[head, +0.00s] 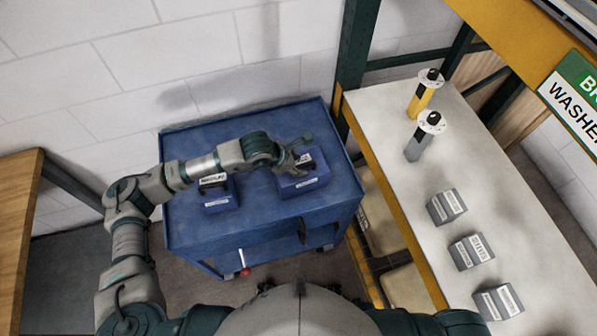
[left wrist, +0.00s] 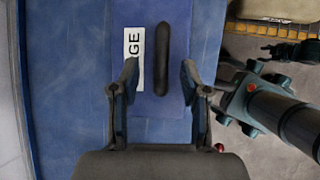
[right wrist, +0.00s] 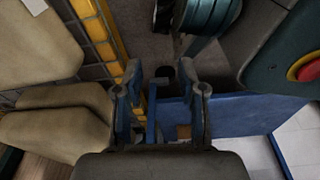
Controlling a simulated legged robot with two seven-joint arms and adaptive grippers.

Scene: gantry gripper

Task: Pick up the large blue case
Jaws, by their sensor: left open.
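The large blue case (head: 306,184) lies on the blue cart, toward its right side. In the left wrist view the case (left wrist: 181,70) shows a white label ending in "GE" and a black handle (left wrist: 162,60). My left gripper (head: 296,150) is over this case and partly covers it. In the left wrist view it is open (left wrist: 160,72), with the handle between its two fingers and no finger visibly closed on it. My right gripper (right wrist: 162,75) is open and empty near the cart's side. I cannot make it out in the head view.
A smaller blue case (head: 219,197) stands on the cart (head: 262,229) to the left, below my left arm. At right, a pale table (head: 405,175) bears a yellow bottle (head: 424,95), a grey bottle (head: 421,138) and several grey boxes (head: 447,206). A white block wall is behind.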

